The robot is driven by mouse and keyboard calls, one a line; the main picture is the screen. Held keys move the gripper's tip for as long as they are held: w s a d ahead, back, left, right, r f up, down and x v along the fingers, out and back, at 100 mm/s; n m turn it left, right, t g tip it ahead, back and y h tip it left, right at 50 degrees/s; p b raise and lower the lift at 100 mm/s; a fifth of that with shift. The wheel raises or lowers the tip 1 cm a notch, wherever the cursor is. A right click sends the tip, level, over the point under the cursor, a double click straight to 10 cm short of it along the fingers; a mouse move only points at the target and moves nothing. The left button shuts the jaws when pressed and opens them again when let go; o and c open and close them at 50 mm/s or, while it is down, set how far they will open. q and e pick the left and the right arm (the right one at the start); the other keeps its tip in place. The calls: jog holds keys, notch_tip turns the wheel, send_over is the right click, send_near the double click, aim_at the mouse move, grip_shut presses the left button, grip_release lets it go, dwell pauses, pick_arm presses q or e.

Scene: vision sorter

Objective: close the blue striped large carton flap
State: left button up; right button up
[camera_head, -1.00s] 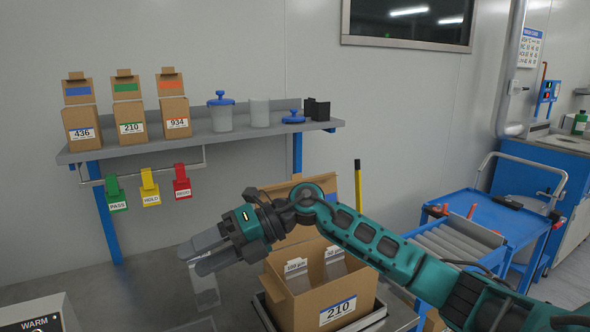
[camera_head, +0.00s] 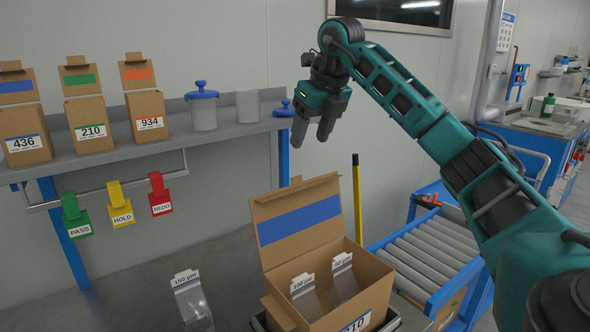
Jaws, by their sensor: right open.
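The large brown carton (camera_head: 376,291) stands low in the middle of the camera_head view. Its back flap with a blue stripe (camera_head: 299,220) is open and stands up, leaning back. Two clear labelled pouches (camera_head: 305,300) are upright inside the carton. A third clear pouch marked 150 µm (camera_head: 190,301) is on the bench left of the carton. My right gripper (camera_head: 312,132) is open and empty, high above and behind the flap, with its fingers pointing down. My left gripper is not in view.
A blue roller cart (camera_head: 425,262) and a yellow post (camera_head: 357,200) are right of the carton. Bench space left of the carton is mostly clear.

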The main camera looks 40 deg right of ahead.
aim_at(297, 177)
jog(key=x, duration=1)
jog(key=shift+w+f, duration=0.2)
jog(key=shift+f, duration=0.1)
jog(key=shift+c, duration=0.4)
grip_shut()
